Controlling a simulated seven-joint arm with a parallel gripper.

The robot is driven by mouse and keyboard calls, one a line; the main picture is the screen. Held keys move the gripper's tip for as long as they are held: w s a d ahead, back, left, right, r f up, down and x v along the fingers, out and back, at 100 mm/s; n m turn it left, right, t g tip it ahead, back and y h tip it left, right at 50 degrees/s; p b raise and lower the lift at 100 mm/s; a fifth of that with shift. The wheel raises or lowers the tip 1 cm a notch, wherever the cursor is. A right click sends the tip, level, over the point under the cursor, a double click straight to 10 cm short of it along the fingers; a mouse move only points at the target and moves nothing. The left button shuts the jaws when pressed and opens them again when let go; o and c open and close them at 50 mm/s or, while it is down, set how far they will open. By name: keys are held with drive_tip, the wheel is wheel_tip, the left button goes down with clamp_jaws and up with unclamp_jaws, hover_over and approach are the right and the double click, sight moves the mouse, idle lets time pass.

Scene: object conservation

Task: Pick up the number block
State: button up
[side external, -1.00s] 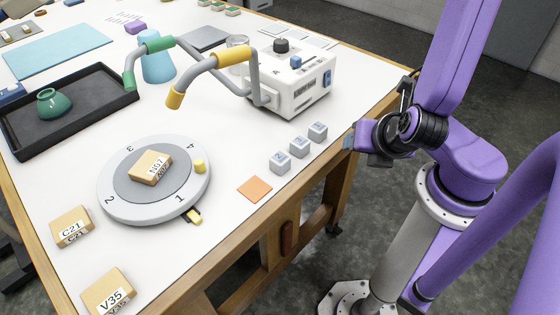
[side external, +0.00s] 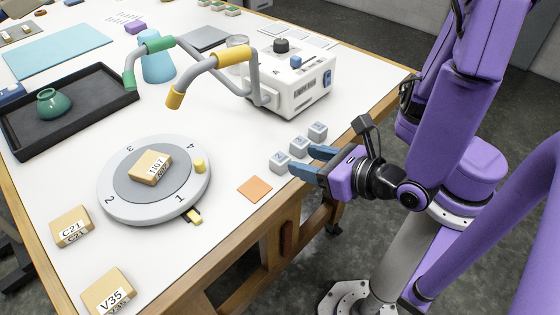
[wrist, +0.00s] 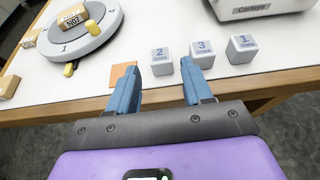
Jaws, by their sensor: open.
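Three small grey number blocks stand in a row near the table's right edge. In the wrist view they read 2 (wrist: 162,61), 3 (wrist: 203,53) and 1 (wrist: 242,47), from left to right. In the side external view they show as the near block (side external: 280,162), the middle block (side external: 299,147) and the far block (side external: 317,132). My gripper (side external: 303,163) is open and empty at the table edge, its blue fingers pointing toward the blocks. In the wrist view the fingers (wrist: 160,75) frame the block marked 2, with the block marked 3 behind the right fingertip. Whether a finger touches a block is unclear.
An orange square (side external: 255,189) lies left of the blocks. A round numbered turntable (side external: 112,198) carries a tan block (side external: 150,167). A white machine (side external: 300,92) with bent handles stands behind the blocks. Tan blocks C21 (side external: 71,227) and V35 (side external: 108,291) sit at the near left.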

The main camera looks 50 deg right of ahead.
sight(278, 156)
drive_tip(key=x, duration=0.5)
drive_tip(key=shift+w+f, duration=0.1)
drive_tip(key=shift+w, duration=0.1)
drive_tip(key=shift+f+x, duration=0.2)
drive_tip(key=shift+x, duration=1.2)
drive_tip(key=shift+f+x, duration=0.15)
drive_tip(key=shift+x, duration=1.3)
drive_tip(key=shift+s, duration=0.15)
drive_tip(key=shift+c, duration=0.3)
drive_tip(key=c, duration=0.7)
